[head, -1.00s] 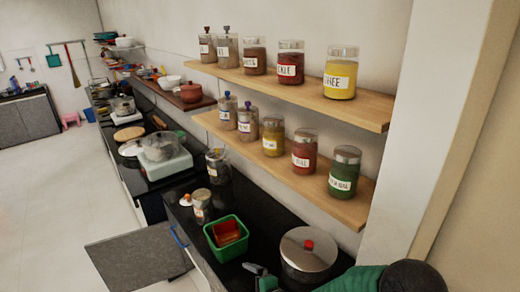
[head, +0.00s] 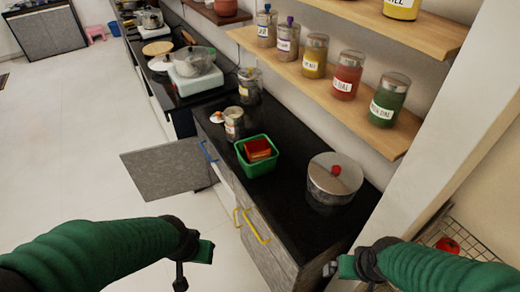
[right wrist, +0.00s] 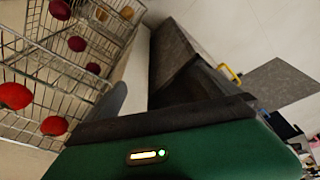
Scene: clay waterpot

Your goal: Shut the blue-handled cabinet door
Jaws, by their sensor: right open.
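A grey cabinet door panel (head: 160,170) stands open in the head view, sticking out left from the counter front over the pale floor. A blue handle (head: 208,151) shows at the counter front beside the panel's right end; I cannot tell how it joins the panel. A grey panel (right wrist: 280,82) also shows at the right of the right wrist view. My left gripper (head: 194,262) is in front of the counter, below and apart from the panel; its finger opening is unclear. My right gripper (head: 340,268) is open near the counter's near end, far from the panel.
Yellow handles (head: 257,227) sit on the nearer cabinet front. The black counter (head: 290,215) holds a lidded pot (head: 335,182), a green basket (head: 245,166) and jars. A wire rack (right wrist: 75,60) stands near my right gripper. Floor left of the counter is clear.

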